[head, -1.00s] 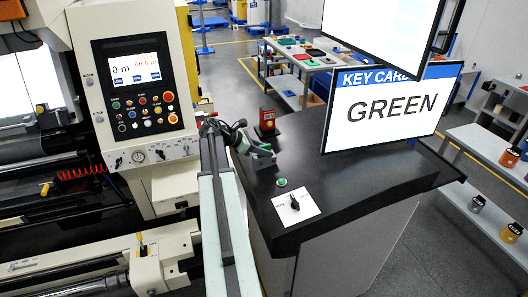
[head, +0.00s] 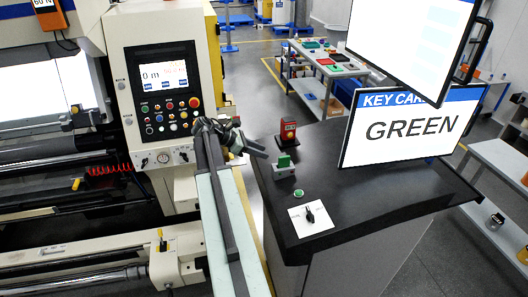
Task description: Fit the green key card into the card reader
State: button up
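The green key card (head: 284,160) stands upright in a small light-grey block, seemingly the card reader (head: 284,173), on the dark desk top. The card's lower edge is hidden inside or behind the block. My gripper (head: 262,152) is dark and sits just left of the card, with a small gap between them. It appears to hold nothing. Its fingers are too small and dark to tell whether they are open or shut.
A screen reading KEY CARD GREEN (head: 410,130) stands on the desk (head: 360,195). A red device (head: 288,134) is behind the reader. A green button (head: 298,194) and a white plate with a black knob (head: 311,217) are in front. A machine control panel (head: 165,95) stands left.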

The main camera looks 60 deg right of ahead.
jog(key=w+a+f+m+t+y, duration=0.1)
jog(key=w+a+f+t, duration=0.15)
jog(key=w+a, duration=0.65)
jog(key=w+a+f+m+t+y, duration=0.1)
jog(key=w+a+f+m+t, duration=0.3)
jog(key=a, duration=0.8)
jog(key=w+a+f+n, duration=0.1)
jog(key=w+a+f, duration=0.1)
jog(key=w+a, duration=0.75)
jog(key=w+a+f+m+t+y, duration=0.1)
jog(key=a+y, duration=0.4)
jog(key=a, duration=2.6)
jog(key=f+m+t, duration=0.1)
jog(key=m, duration=0.1)
jog(key=shift+a+m, duration=0.2)
jog(key=shift+m, duration=0.2)
notch_tip(320, 180, down, 15)
jog(key=b, duration=1.5)
